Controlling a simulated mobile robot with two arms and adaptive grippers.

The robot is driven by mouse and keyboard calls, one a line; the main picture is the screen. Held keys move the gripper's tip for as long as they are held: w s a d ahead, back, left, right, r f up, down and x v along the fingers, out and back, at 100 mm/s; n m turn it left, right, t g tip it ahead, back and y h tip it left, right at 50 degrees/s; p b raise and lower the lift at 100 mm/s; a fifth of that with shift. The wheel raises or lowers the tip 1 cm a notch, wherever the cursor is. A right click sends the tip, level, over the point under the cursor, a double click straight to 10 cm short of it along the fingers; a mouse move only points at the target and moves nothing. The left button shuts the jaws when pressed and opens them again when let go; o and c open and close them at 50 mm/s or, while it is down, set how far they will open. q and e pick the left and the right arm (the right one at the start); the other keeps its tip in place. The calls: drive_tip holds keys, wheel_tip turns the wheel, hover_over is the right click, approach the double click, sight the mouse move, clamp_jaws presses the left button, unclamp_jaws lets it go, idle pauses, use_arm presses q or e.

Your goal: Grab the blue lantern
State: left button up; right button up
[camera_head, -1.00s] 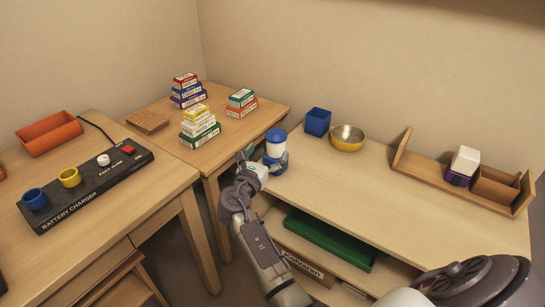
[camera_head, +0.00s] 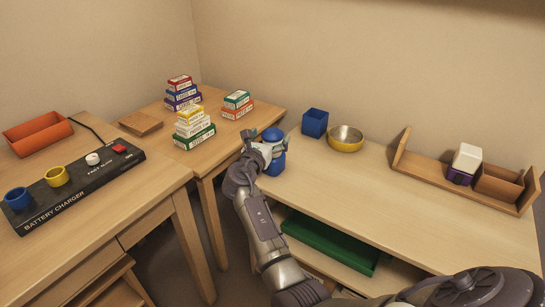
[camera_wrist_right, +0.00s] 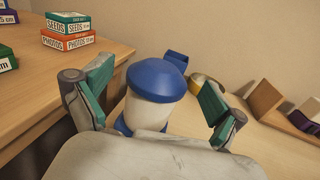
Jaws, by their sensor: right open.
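The blue lantern (camera_head: 274,135) has a blue cap, a white body and a blue base. It stands upright at the left end of the light wooden desk (camera_head: 400,212). My right gripper (camera_head: 268,149) is at the lantern, partly covering its white body in the head view. In the right wrist view the lantern (camera_wrist_right: 157,80) is between the two open fingers of the right gripper (camera_wrist_right: 152,98), with its cap in plain sight and its base mostly hidden. A gap shows between each finger and the cap. My left gripper is not in view.
A blue square cup (camera_head: 314,123) and a yellow bowl (camera_head: 345,139) stand behind the lantern to the right. A wooden rack (camera_head: 410,160) is further right. Stacked boxes (camera_head: 194,130) stand on the side table to the left. A battery charger (camera_head: 80,183) lies at far left.

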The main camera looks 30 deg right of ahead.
drive_tip(key=shift+w+d+f+b, duration=0.15)
drive_tip(key=shift+w+d+b, duration=0.2)
drive_tip(key=shift+d+b, duration=0.15)
drive_tip(key=shift+w+d, duration=0.4)
drive_tip(key=shift+d, duration=0.05)
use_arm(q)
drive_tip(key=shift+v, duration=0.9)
use_arm(e)
drive_tip(key=shift+r, duration=0.25)
clamp_jaws()
